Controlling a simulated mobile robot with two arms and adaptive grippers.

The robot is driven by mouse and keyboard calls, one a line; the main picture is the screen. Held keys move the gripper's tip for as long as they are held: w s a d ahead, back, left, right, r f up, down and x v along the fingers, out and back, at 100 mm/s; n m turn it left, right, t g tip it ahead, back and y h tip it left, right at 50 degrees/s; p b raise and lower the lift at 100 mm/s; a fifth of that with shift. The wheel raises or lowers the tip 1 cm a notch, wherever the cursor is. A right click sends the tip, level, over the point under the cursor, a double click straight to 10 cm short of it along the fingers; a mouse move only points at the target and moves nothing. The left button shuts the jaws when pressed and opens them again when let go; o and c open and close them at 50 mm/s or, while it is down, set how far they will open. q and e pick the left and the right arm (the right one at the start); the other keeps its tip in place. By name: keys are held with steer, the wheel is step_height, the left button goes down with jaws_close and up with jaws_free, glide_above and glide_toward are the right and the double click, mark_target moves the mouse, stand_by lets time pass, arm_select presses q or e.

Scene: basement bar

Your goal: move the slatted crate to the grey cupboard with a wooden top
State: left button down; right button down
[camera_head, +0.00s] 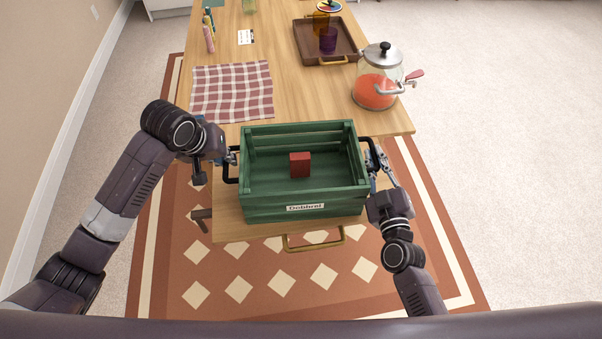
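The green slatted crate (264,207) is in the middle of the head view, at the near end of the wooden table. It looks upright and has a black handle on each side and a name label in front. A red block (300,164) lies inside it. My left gripper (232,160) is at the left handle, and my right gripper (375,163) is at the right handle. Both sets of fingers are small and partly hidden by the handles, so their grip is unclear. I see no grey cupboard with a wooden top that I can identify.
The wooden table (285,88) carries a checked cloth (232,92), a brown tray (311,47) with cups and a drink dispenser (377,82). A patterned rug (260,282) lies below. Carpet is clear at the right; a wall runs along the left.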

arm_select(q)
steer(key=shift+w+r, duration=0.1)
steer(key=shift+r, duration=0.1)
arm_select(e)
steer(key=shift+r, duration=0.15)
